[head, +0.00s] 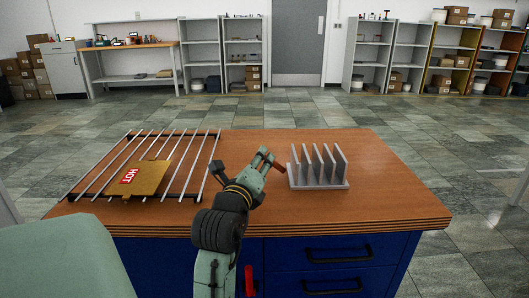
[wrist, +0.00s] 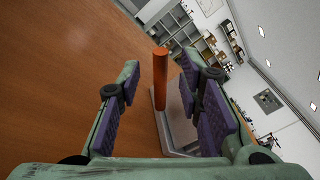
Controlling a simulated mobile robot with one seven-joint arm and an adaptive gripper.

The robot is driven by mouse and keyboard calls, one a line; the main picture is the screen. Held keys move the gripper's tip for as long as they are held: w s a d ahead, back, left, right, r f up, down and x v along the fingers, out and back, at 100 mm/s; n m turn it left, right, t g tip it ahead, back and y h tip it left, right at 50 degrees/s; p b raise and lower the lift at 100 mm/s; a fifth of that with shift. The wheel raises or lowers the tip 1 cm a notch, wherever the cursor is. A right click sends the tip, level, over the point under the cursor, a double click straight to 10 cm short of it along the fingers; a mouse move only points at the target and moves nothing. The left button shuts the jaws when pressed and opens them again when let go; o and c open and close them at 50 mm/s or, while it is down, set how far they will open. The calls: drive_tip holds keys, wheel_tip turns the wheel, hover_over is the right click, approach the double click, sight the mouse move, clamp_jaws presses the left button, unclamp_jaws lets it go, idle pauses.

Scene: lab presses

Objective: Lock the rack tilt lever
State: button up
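The grey finned rack (head: 319,183) stands on the brown tabletop, right of my gripper (head: 267,158). A short red-orange lever (head: 279,168) shows at the rack's left side, close to my fingertips. In the wrist view the lever (wrist: 161,80) is an orange rod rising beside the rack's grey base (wrist: 174,135). It appears between the two padded fingers of my gripper (wrist: 162,85), with a visible gap on each side. My gripper is open and holds nothing. How deep the lever sits between the fingers is unclear.
A wire rack of metal rods (head: 202,165) lies on the left of the table, with a tan plate marked HOT (head: 147,179) on it. A red handle (head: 249,281) shows at the blue cabinet (head: 330,265) below. The tabletop (head: 385,190) right of the finned rack is clear.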

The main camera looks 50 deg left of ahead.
drive_tip(key=shift+p+x, duration=0.3)
drive_tip(key=shift+x, duration=1.55)
drive_tip(key=shift+d, duration=0.1)
drive_tip(key=shift+c, duration=0.5)
clamp_jaws()
